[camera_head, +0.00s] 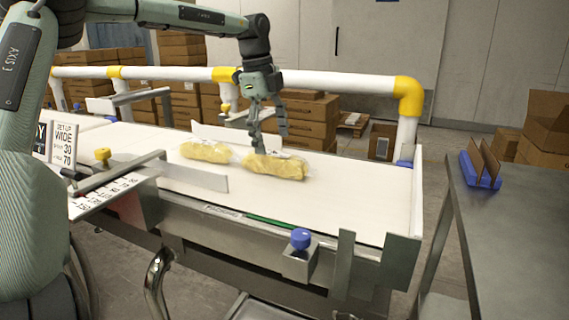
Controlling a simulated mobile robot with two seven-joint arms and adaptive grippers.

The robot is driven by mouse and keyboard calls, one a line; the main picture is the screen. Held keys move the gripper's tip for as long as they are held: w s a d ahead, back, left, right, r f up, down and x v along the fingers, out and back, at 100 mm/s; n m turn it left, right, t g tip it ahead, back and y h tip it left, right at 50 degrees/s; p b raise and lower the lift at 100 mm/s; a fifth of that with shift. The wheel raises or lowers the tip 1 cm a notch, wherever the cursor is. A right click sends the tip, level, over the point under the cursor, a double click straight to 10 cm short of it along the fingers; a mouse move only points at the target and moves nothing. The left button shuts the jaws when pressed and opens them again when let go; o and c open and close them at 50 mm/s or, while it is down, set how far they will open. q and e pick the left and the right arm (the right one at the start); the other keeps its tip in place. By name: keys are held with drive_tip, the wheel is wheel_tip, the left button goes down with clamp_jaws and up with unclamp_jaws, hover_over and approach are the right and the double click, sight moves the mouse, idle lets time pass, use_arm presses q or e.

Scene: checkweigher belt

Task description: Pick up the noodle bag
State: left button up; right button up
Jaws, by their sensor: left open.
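Two clear bags of yellow noodles lie on the white belt. One noodle bag (276,167) lies nearer the middle of the belt, and the other noodle bag (206,152) lies to its left and slightly farther back. My left gripper (268,140) points down over the right-hand bag, with its fingers apart. One fingertip is at the bag's back left end; I cannot tell whether it touches. My right gripper is not in view.
A white pipe rail (330,80) runs behind. A steel table (515,225) stands right. The belt's right end is clear.

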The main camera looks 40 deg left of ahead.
sight(272, 153)
use_arm(q)
wheel_tip(272, 153, down, 6)
drive_tip(key=shift+w+a+r+p, duration=0.15)
drive_tip(key=shift+p, duration=0.25)
drive_tip(key=shift+w+f, duration=0.1)
drive_tip(key=shift+f, duration=0.15)
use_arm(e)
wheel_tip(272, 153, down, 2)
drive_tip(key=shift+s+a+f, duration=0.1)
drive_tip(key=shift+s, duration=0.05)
use_arm(q)
drive_tip(key=shift+c, duration=0.4)
drive_tip(key=c, duration=1.4)
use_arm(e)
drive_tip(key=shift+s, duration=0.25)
